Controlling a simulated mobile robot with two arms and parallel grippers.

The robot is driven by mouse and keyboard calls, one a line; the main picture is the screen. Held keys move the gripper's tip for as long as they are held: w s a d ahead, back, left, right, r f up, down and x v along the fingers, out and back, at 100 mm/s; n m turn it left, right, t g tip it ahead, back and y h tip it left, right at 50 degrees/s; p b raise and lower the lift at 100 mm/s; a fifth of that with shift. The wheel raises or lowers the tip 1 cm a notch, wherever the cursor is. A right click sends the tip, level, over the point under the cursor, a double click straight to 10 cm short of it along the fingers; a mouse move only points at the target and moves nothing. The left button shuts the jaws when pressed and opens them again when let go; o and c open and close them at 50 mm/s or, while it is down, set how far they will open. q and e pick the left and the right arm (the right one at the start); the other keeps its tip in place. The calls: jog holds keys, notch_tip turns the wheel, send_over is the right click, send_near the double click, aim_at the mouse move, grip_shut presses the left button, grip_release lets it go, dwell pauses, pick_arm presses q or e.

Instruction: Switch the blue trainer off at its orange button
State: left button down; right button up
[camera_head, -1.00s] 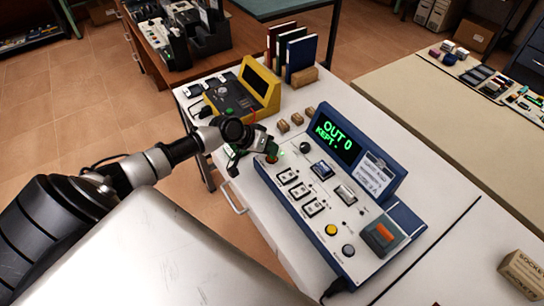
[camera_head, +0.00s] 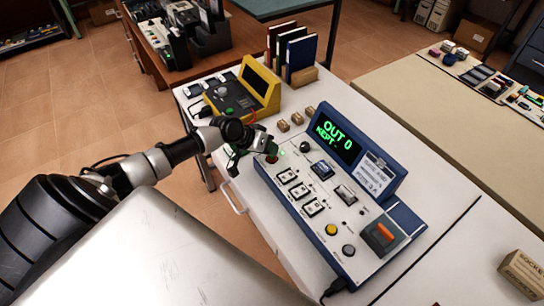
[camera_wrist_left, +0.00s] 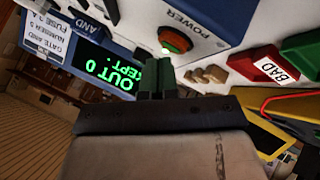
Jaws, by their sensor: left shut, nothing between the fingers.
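The blue trainer (camera_head: 345,215) stands on the white table, its lit green display (camera_head: 338,137) reading OUT 0 and KEPT. In the head view the button (camera_head: 271,159) is at the trainer's far left corner, partly hidden by my gripper. My left gripper (camera_head: 263,152) is shut and empty, its fingertips (camera_wrist_left: 157,75) very close to the button. I cannot tell whether they touch it. My right gripper is not in view.
A yellow trainer (camera_head: 243,92) stands behind, with small brown blocks (camera_head: 290,122) between. A large orange-topped switch (camera_head: 384,233) is at the blue trainer's near right. In the wrist view, a red BAD tray (camera_wrist_left: 275,65) lies on the right.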

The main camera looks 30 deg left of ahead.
pick_arm(q)
jog(key=shift+f, duration=0.4)
dwell(0.4)
jog(key=shift+r, duration=0.45)
notch_tip(320, 180, up, 6)
jog(key=p, duration=0.5)
jog(key=shift+r+p, duration=0.1)
jog(key=shift+p, duration=0.3)
dwell(1.0)
